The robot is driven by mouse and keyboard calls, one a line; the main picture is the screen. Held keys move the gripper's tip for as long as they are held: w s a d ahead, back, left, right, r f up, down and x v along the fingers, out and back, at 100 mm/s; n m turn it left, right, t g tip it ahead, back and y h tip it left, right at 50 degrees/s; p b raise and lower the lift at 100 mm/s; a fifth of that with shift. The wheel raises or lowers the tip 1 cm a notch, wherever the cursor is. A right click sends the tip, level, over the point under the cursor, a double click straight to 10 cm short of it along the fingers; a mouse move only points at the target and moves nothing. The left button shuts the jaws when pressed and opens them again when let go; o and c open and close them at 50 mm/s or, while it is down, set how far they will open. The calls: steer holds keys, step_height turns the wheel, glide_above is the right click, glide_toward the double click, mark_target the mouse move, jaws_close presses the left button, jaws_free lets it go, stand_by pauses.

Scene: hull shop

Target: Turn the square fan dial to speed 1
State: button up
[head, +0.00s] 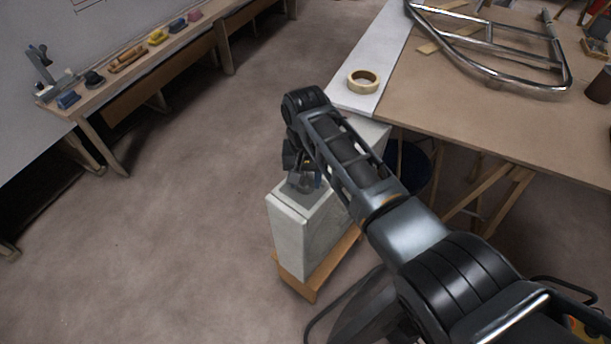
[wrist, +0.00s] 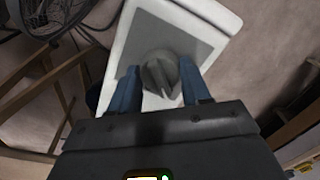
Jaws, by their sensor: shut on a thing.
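The dial (wrist: 158,70) is a dark grey round knob with a raised ridge, on a grey panel (wrist: 150,30) set in the top of a white box. In the wrist view the two blue fingers of my gripper (wrist: 159,80) stand on either side of the dial and are shut on it. In the head view the pale box (head: 292,238) stands upright on a wooden base, and my gripper (head: 304,181) points down at its top. There my arm and gripper hide the dial. No speed marks can be read on the panel, so the setting cannot be told.
A workbench (head: 480,100) at the right holds a roll of tape (head: 363,81) and a metal tube frame (head: 490,47). A long bench (head: 160,62) with small tools runs along the left wall. A black wire grille (wrist: 45,15) shows in the wrist view. The floor at left is clear.

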mark_target(305, 178)
steer(key=shift+w+r, duration=0.1)
steer(key=o, duration=1.1)
steer(key=shift+c, duration=0.2)
steer(key=shift+r, duration=3.85)
